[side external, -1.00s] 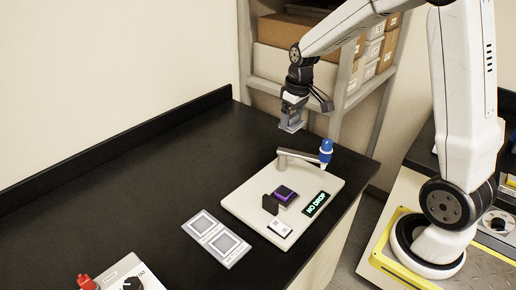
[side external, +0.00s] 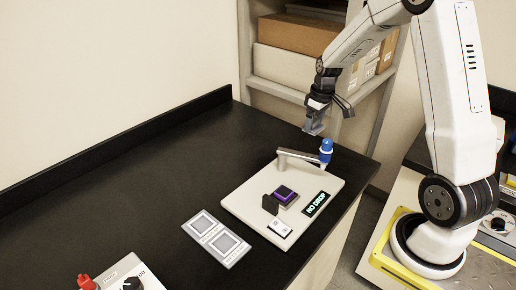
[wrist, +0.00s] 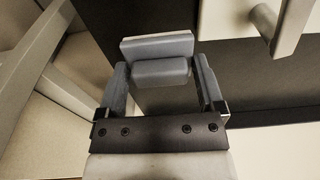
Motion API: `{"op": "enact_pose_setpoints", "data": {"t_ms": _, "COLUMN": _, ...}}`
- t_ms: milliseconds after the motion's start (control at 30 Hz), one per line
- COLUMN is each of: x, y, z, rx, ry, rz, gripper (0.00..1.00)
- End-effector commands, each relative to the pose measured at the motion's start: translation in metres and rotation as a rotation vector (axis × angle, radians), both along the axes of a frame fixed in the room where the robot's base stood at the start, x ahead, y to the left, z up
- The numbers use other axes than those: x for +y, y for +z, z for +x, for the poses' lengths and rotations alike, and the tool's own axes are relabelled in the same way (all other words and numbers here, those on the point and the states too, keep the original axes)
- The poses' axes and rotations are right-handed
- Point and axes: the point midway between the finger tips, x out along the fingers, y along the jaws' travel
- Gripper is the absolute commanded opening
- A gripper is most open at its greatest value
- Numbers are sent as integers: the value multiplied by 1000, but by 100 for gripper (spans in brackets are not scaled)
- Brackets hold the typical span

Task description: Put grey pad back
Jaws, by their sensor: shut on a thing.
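My gripper (side external: 314,127) is high above the back of the profiler, near the blue-and-white stylus head (side external: 326,150). In the wrist view my gripper (wrist: 162,78) is shut on the grey pad (wrist: 163,70), a block with a paler edge, held between the two fingers. A pale card with two framed grey squares (side external: 197,246) lies flat on the black bench, left of the profiler.
The profiler's beige base (side external: 240,205) carries a grey arm (side external: 297,156), a purple-topped block (side external: 285,194), a dark upright piece, a white switch plate (side external: 279,228) and a "NO DROP" display (side external: 315,203). A control box with a red part (side external: 86,282) sits front left. Shelves with boxes (side external: 295,68) stand behind.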

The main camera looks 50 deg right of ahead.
Motion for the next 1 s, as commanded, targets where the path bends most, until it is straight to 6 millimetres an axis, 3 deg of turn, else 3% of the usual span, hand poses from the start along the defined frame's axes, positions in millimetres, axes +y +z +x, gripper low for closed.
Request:
{"op": "enact_pose_setpoints", "data": {"t_ms": 167, "x": 0, "y": -8, "z": 0, "rx": 2, "ry": 0, "rz": 2, "gripper": 0}}
{"op": "enact_pose_setpoints", "data": {"t_ms": 533, "x": 1, "y": -55, "z": -1, "rx": 3, "ry": 0, "rz": 2, "gripper": 0}}
{"op": "enact_pose_setpoints", "data": {"t_ms": 1000, "x": 0, "y": -73, "z": 0, "rx": 2, "ry": 0, "rz": 1, "gripper": 0}}
